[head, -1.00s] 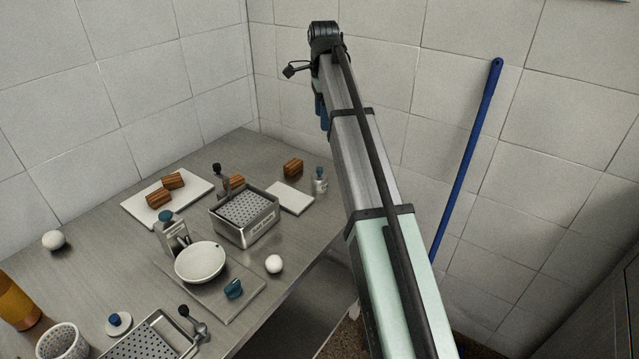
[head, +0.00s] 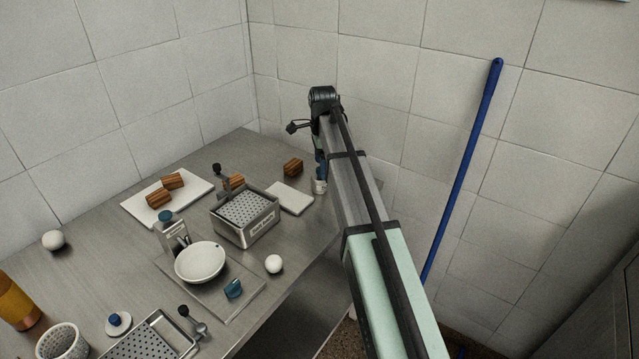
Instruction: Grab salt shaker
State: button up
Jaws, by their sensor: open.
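A small clear and white shaker with a label (head: 319,187) stands near the right edge of the steel table, just right of a white board. I take it for the salt shaker. Its lower part shows; its top is hidden behind my gripper. My gripper (head: 320,168) points down at the shaker with its dark blue fingers around or just in front of the shaker's top; I cannot tell which. The fingers are open, though the gap between them is hard to see.
Left of the shaker are a small white board (head: 290,199), a brown block (head: 293,167) and a perforated metal basket (head: 245,215). A white bowl (head: 200,262), a white ball (head: 274,264) and a metal dispenser (head: 172,235) stand nearer. The tiled wall is close behind.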

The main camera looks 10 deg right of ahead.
aim_at(319, 179)
jog(key=shift+w+a+f, duration=0.1)
jog(key=shift+a+f, duration=0.15)
jog(key=shift+f, duration=1.35)
jog(key=shift+a+f, duration=0.2)
jog(key=shift+f, duration=1.35)
jog(key=c, duration=1.2)
